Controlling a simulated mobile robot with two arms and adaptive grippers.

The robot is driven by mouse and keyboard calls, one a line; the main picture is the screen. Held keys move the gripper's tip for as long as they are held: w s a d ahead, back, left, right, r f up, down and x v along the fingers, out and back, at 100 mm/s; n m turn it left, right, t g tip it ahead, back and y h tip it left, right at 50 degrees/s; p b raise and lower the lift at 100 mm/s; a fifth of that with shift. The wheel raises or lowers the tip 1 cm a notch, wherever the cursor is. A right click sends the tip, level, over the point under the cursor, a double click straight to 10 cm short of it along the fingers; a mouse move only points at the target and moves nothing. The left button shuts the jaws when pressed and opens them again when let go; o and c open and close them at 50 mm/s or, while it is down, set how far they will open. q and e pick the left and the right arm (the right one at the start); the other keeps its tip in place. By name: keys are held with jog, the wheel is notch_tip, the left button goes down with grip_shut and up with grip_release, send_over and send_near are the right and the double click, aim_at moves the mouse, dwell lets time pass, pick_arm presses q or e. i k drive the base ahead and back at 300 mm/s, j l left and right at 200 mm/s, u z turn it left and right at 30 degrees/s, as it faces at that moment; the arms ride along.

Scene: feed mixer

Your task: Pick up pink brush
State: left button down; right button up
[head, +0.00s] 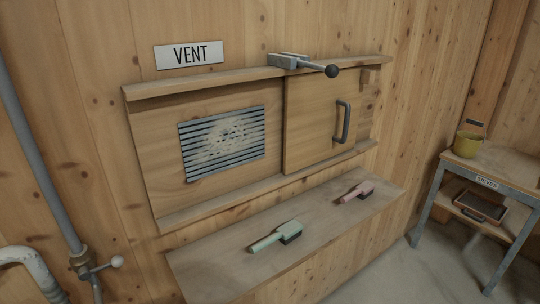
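The pink brush (357,191) lies on the wooden shelf (213,262) below the vent, toward the shelf's right end. A mint green brush (276,236) lies on the same shelf, nearer and to the left, apart from the pink one. Neither of my grippers shows in the head view.
Above the shelf are a slatted vent (222,141) with pale debris, a sliding wooden panel (315,125) with a grey handle (342,121), and a latch with a black knob (332,71). A metal-framed stand (503,170) at right holds a yellow pot (467,145). Pipes (38,155) run at left.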

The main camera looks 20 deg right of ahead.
aim_at(364, 190)
jog(key=i+l+z, duration=0.8)
jog(key=l, duration=0.15)
jog(key=i+j+z, duration=0.2)
jog(key=j+z, duration=0.15)
